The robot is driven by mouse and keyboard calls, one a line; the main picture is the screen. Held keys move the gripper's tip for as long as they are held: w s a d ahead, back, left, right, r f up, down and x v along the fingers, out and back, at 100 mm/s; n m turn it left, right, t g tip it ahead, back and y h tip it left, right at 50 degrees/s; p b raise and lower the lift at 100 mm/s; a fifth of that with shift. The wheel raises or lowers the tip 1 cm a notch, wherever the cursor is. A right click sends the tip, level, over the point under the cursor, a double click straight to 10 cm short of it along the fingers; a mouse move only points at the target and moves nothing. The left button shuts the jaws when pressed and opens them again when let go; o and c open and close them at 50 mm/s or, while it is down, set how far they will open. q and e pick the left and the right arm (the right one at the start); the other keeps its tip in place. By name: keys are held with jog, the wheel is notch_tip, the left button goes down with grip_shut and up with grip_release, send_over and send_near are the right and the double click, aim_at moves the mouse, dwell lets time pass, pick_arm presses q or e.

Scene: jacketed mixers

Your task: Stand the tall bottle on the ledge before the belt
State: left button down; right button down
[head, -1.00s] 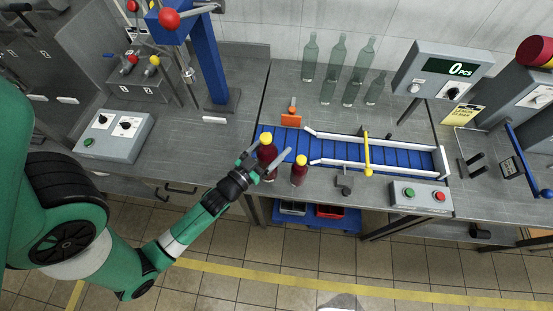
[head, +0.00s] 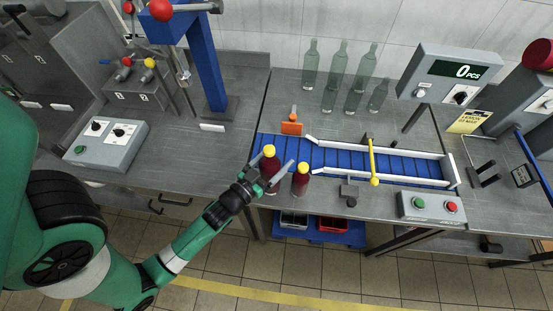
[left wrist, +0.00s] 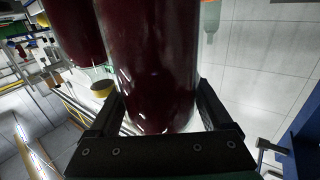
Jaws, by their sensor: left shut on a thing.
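The tall bottle (head: 268,170), dark red with a yellow cap, is between the fingers of my left gripper (head: 271,178). It looks upright at the left end of the belt (head: 340,163). In the left wrist view the bottle (left wrist: 150,60) fills the space between both fingers of the gripper (left wrist: 165,110). The ledge (head: 325,190) is the grey strip along the front of the belt. My right gripper is not in view.
A shorter red bottle (head: 300,182) with a yellow cap stands close to the right of the held one. An orange block (head: 291,127) is behind the belt's left end. Several pale green bottles (head: 333,82) stand at the back. A control box (head: 431,207) is at front right.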

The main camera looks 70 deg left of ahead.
aim_at(262, 173)
pick_arm(q)
jog(key=shift+c, duration=1)
grip_release()
jog(key=shift+f, duration=0.1)
jog(key=shift+o, duration=1)
jog(key=b+v, duration=0.6)
jog(key=v, duration=0.5)
jog(key=shift+s+b, duration=0.3)
jog(key=shift+b, duration=0.1)
jog(key=shift+s+d+r, duration=0.2)
jog(key=shift+r, duration=0.05)
